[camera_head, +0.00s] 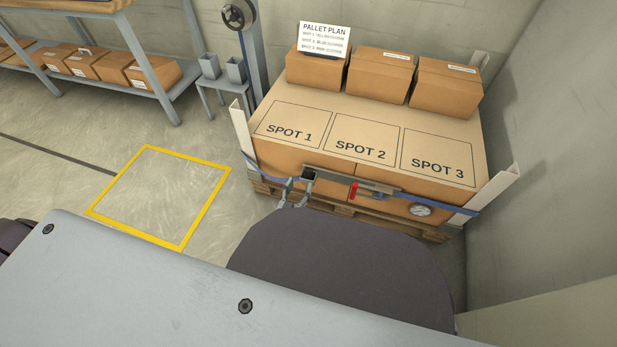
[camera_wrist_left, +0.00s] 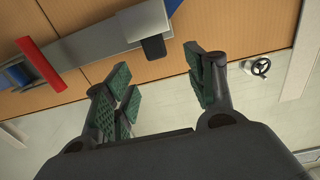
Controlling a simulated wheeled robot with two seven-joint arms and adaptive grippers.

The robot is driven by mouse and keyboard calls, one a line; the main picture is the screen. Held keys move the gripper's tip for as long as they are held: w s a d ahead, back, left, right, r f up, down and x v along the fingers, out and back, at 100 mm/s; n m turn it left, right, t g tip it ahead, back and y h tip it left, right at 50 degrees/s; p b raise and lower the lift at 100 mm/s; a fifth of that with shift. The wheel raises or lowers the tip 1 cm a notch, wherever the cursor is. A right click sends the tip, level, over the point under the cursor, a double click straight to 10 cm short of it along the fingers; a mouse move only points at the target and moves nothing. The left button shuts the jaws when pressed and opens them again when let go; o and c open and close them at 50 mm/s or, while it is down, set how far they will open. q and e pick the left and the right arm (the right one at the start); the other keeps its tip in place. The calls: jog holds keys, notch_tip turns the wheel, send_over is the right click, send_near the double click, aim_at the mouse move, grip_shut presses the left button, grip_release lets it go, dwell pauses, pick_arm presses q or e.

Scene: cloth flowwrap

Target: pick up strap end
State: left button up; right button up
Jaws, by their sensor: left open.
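A blue strap (camera_head: 262,170) runs along the front of the pallet load to a grey metal bar (camera_head: 340,180) with a red handle (camera_head: 353,190). A dark block (camera_head: 309,174) sits at the bar's left end; I cannot tell whether it is the strap end. My left gripper (camera_head: 288,194) is open just below and left of this block. In the left wrist view, the fingers (camera_wrist_left: 165,82) are apart with nothing between them. The dark block (camera_wrist_left: 153,47) and a bit of blue strap (camera_wrist_left: 172,7) lie just beyond the fingertips. My right gripper is not in view.
A wooden pallet (camera_head: 345,208) carries brown cartons with a top marked in spots (camera_head: 290,105). White corner posts (camera_head: 495,186) stand at its corners. The yellow-framed floor area (camera_head: 160,195) is clear. A wall rises at the right.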

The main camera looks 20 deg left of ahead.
aim_at(307, 172)
pick_arm(q)
jog(key=shift+w, duration=1.05)
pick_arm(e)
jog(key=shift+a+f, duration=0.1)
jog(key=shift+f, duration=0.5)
pick_arm(q)
jog(key=shift+w+d+b, duration=0.1)
jog(key=shift+b, duration=0.25)
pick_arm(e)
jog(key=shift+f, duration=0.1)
pick_arm(q)
jog(key=shift+w+d+f+b, duration=0.15)
jog(key=shift+w+b, duration=0.3)
jog(key=shift+w, duration=0.2)
jog(key=shift+w+d+f+b, duration=0.1)
jog(key=shift+w+b, duration=0.3)
jog(key=shift+w, duration=0.2)
jog(key=shift+w+d+b, duration=0.1)
jog(key=shift+w+b, duration=0.4)
jog(key=shift+w, duration=0.75)
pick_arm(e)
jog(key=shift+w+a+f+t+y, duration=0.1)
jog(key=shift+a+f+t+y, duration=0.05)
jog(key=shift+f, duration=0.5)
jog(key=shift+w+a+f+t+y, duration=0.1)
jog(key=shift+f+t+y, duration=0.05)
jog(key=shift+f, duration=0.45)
pick_arm(q)
jog(key=shift+r, duration=0.1)
jog(key=c, duration=1.1)
